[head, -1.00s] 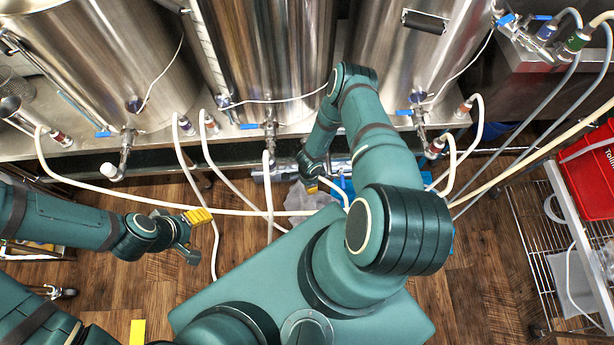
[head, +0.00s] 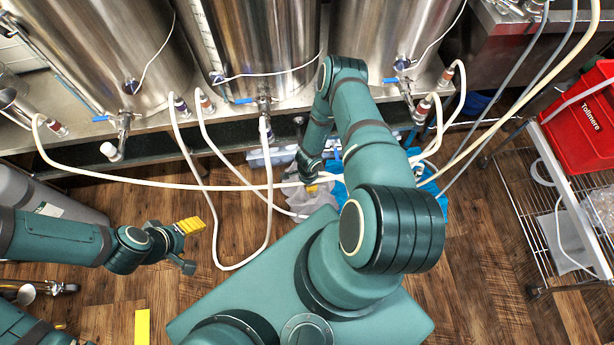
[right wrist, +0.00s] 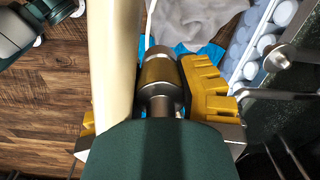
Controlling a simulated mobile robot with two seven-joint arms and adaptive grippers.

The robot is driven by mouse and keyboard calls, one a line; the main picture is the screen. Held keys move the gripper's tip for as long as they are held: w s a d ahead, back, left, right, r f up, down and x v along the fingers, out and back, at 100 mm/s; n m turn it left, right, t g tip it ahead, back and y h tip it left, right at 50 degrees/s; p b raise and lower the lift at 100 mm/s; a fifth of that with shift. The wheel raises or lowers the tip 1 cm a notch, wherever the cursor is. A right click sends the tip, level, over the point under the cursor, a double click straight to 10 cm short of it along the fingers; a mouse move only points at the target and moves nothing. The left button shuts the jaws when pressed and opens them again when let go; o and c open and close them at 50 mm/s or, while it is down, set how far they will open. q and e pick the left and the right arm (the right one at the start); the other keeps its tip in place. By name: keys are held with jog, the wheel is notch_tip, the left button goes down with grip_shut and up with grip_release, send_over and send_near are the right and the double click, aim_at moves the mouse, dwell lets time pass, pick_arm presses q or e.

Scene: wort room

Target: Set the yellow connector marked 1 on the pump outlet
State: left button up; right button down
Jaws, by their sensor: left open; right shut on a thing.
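My right gripper (right wrist: 160,110) is shut on a metal hose connector with a yellow-gold band (right wrist: 160,72), seen between its yellow finger pads in the right wrist view. No mark can be read on it. A thick cream hose (right wrist: 115,55) runs close beside the connector and covers much of the left pad. In the head view the right gripper (head: 312,187) is small and low in front of the tanks, partly behind my arm. My left gripper (head: 186,246) is open and empty above the floor at left. I cannot make out the pump outlet in either view.
Steel tanks (head: 258,40) with blue-handled valves stand on a bench at the back, with several pale hoses hanging from them. A grey cloth (right wrist: 190,20) and blue sheet lie below my right gripper. A wire rack (head: 540,215) and red bin (head: 585,125) stand right.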

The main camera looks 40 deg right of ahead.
jog(key=shift+s+a, duration=0.15)
jog(key=shift+s, duration=0.05)
jog(key=shift+r, duration=0.1)
dwell(0.4)
jog(key=shift+r+p, duration=1.6)
jog(key=shift+r, duration=0.55)
